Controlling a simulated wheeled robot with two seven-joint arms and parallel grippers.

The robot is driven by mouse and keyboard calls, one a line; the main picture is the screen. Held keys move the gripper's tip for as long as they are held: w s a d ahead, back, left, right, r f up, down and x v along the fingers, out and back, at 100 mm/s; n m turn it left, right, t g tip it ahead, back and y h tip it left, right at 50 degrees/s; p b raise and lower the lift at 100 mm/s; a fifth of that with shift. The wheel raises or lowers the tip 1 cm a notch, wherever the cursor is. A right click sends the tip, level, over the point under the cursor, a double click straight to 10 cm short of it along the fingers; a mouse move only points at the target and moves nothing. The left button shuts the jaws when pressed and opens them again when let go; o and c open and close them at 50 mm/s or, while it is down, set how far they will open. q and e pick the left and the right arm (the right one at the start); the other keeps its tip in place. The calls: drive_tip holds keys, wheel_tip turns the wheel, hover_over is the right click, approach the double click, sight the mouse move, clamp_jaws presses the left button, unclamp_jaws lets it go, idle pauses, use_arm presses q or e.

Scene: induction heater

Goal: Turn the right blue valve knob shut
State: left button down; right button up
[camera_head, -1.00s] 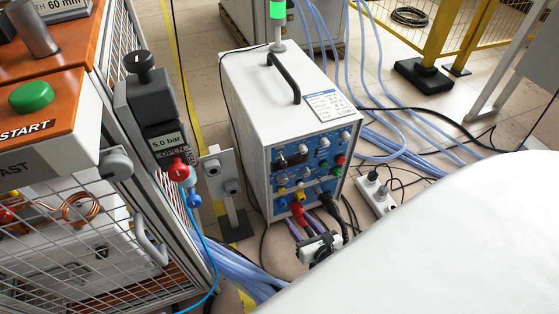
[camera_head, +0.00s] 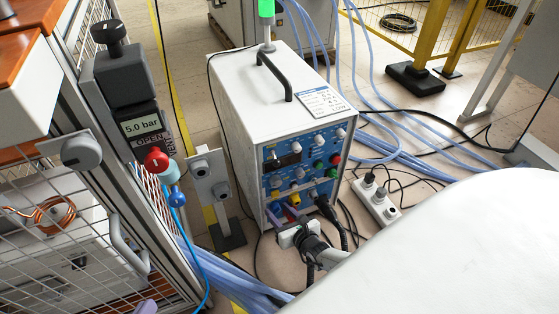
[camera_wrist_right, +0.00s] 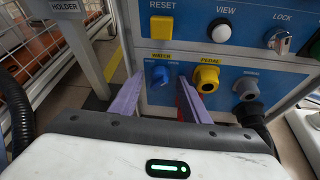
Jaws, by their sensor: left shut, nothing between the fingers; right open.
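A blue knob (camera_wrist_right: 159,76) sits under the WATER label on the panel of the white heater box. In the right wrist view it appears between the two purple fingertips of my right gripper (camera_wrist_right: 159,84), which is open, with gaps on both sides. I cannot tell how deep the tips reach. In the head view my right gripper (camera_head: 287,213) is at the lower panel and largely hides the knob. Another blue knob (camera_head: 177,198) hangs below the red knob of the pressure regulator. A purple tip of my left gripper (camera_head: 145,307) shows at the bottom edge.
A yellow PEDAL connector (camera_wrist_right: 207,79) and a dark grey connector (camera_wrist_right: 247,88) sit right of the WATER knob. A grey stand (camera_head: 210,180) is left of the heater box (camera_head: 262,100). A power strip (camera_head: 377,203) and hoses lie on the right.

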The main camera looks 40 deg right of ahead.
drive_tip(key=c, duration=1)
drive_tip(key=shift+a+n+g+h, duration=0.15)
drive_tip(key=shift+n+g+h, duration=0.15)
drive_tip(key=shift+n+h, duration=0.95)
drive_tip(key=o, duration=1)
drive_tip(key=shift+s, duration=0.1)
